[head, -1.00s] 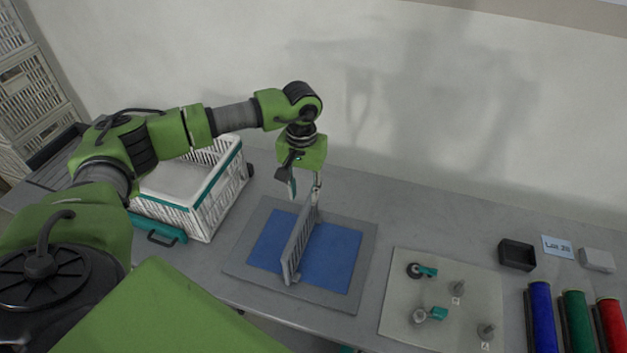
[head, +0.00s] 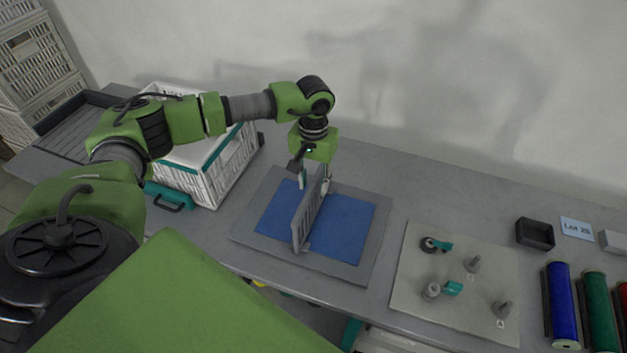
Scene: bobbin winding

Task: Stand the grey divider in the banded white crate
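The grey divider (head: 309,217) stands upright on the blue mat with the grey border (head: 346,232). My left gripper (head: 314,182) points down at the divider's far upper end, with one finger on each side of it. The fingers look apart, and I cannot tell whether they touch the divider. The white crate with a teal band (head: 215,178) stands to the left on the table, partly hidden behind my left arm. My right gripper is not in view.
A pale board (head: 459,290) with pegs and teal parts lies right of the mat. A black tray (head: 535,233), a "Lot" card (head: 577,228) and blue (head: 562,307) and green (head: 601,311) rolls are farther right. Stacked crates (head: 37,75) stand far left.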

